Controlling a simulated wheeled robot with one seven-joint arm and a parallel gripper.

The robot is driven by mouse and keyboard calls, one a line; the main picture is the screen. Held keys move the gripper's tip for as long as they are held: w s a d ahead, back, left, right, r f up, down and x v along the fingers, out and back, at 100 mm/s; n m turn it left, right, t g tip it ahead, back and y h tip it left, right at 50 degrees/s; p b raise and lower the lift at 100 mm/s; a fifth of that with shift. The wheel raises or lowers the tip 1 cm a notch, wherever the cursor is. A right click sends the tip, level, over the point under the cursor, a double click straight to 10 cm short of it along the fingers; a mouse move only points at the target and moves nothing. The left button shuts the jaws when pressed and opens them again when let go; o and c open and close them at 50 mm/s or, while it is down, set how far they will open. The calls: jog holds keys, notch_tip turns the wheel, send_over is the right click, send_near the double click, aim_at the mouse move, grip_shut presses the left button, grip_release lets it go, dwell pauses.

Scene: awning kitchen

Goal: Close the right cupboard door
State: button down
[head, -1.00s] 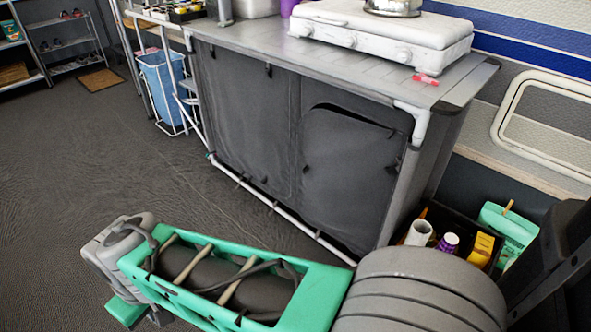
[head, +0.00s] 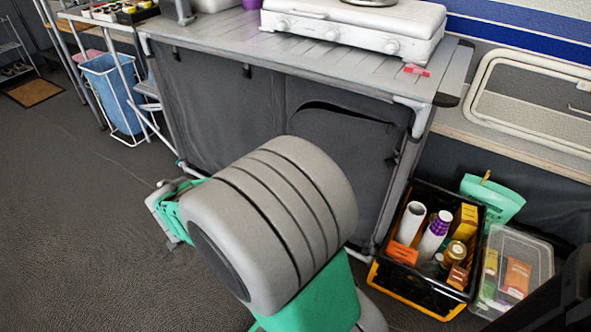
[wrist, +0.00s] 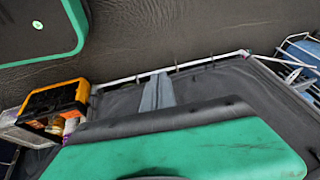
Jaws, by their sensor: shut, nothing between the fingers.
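The right cupboard door (head: 345,150) is a dark grey fabric panel in the front of the grey camping cupboard (head: 225,35). A dark gap runs along its curved top edge in the head view. Its lower left part is hidden behind my arm. The left cupboard door (head: 215,105) is a flat dark panel beside it. My gripper (wrist: 157,92) shows in the wrist view as two grey fingers held together, empty, in front of the dark cupboard fabric and pointing towards the white bottom rail. I cannot tell whether the fingers touch the fabric. In the head view the fingers cannot be made out.
A black and orange crate (head: 388,275) with bottles and packets stands right of the cupboard, next to a clear box (head: 545,262). A white stove (head: 352,25) sits on top. A blue bin (head: 112,85) stands left.

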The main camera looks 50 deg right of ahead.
jog(key=d+f+m+h, duration=0.3)
jog(key=d+m, duration=0.5)
jog(key=d, duration=0.8)
jog(key=d+f+m+h, duration=0.4)
jog(key=d+m, duration=0.5)
jog(key=d, duration=0.8)
jog(key=shift+w+f+m+h+p, duration=0.15)
jog(key=shift+m+h+p, duration=0.15)
jog(key=shift+p, duration=0.05)
jog(key=shift+a, duration=0.1)
